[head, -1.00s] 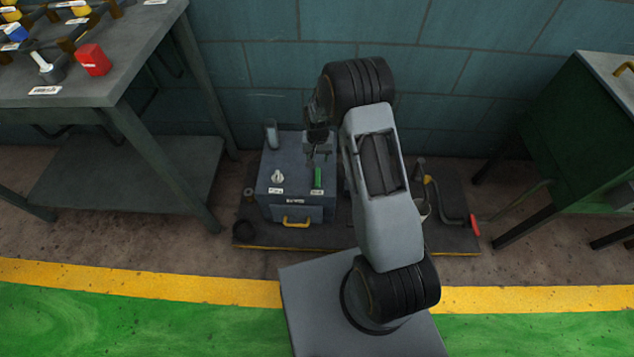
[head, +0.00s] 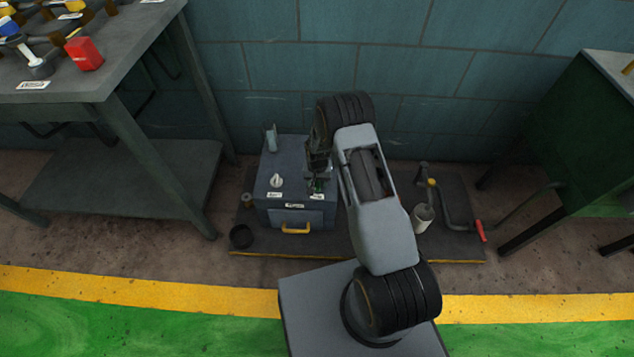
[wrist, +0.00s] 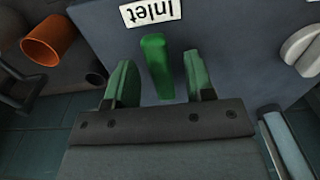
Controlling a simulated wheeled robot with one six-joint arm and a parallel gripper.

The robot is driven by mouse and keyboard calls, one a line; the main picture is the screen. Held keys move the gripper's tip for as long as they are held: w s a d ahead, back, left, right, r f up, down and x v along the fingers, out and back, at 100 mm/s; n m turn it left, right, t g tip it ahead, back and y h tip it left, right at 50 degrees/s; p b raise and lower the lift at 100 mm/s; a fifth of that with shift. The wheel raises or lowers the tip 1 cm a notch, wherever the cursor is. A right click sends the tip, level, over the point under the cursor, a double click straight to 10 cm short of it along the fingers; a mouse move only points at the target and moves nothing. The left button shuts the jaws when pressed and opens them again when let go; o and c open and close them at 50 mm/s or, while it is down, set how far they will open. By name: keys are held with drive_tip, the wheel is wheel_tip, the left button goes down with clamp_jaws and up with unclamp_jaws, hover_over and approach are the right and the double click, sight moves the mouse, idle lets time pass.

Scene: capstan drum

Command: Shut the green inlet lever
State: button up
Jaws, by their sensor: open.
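The green inlet lever (wrist: 158,66) shows in the wrist view on top of the grey cabinet, beside a white label reading "Inlet" (wrist: 150,12). My gripper (wrist: 157,80) is open, with one green-tinted finger on each side of the lever. A gap shows between the lever and each finger; I cannot tell how far the fingers reach down beside it. In the head view my gripper (head: 317,184) is over the right part of the cabinet top (head: 291,160) and hides most of the lever.
A white knob (head: 276,181) stands left of the lever on the cabinet, and a grey upright post (head: 271,138) is behind it. A yellow handle (head: 295,229) is on the cabinet front. A red-ended crank (head: 479,230) is at the right. Workbenches flank the area.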

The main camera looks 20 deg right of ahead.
drive_tip(key=shift+c, duration=0.5)
clamp_jaws()
